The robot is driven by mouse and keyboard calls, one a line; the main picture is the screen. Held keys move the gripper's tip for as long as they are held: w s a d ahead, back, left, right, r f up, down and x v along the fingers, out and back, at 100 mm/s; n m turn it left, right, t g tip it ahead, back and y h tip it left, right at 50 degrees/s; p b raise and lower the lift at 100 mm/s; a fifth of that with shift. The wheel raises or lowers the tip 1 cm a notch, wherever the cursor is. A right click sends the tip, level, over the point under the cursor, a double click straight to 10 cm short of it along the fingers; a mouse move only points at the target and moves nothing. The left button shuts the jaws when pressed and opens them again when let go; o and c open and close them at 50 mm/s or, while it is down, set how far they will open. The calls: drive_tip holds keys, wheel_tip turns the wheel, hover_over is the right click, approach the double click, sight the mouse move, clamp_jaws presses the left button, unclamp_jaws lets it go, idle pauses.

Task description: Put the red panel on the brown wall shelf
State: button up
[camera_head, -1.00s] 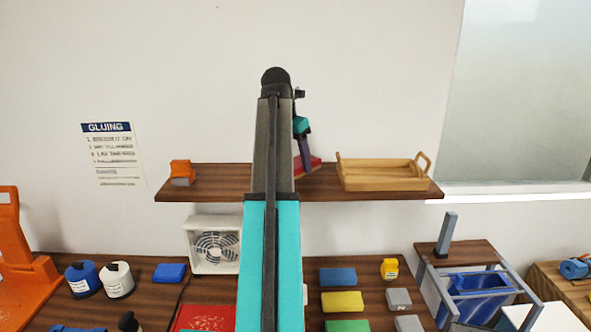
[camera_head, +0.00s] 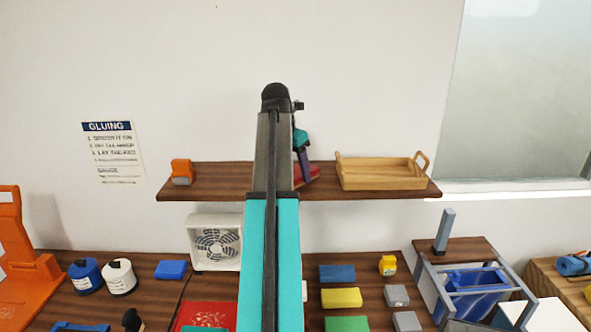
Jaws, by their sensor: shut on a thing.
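The brown wall shelf (camera_head: 225,185) runs across the middle of the head view. The red panel (camera_head: 309,173) shows at the middle of the shelf, partly hidden behind my arm. My gripper (camera_head: 304,168) is shut on the red panel and points down at it. The panel looks slightly tilted. I cannot tell whether it touches the shelf top or hangs just above it.
An orange and grey object (camera_head: 181,172) stands at the shelf's left. A wooden tray (camera_head: 385,183) stands on its right, close to the panel. Below are a white fan (camera_head: 214,242), several coloured blocks and a blue bin (camera_head: 472,290).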

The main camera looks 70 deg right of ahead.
drive_tip(key=shift+f, duration=0.1)
drive_tip(key=o, duration=1.1)
drive_tip(key=shift+r, duration=0.2)
drive_tip(key=b+v, duration=0.4)
drive_tip(key=v, duration=0.8)
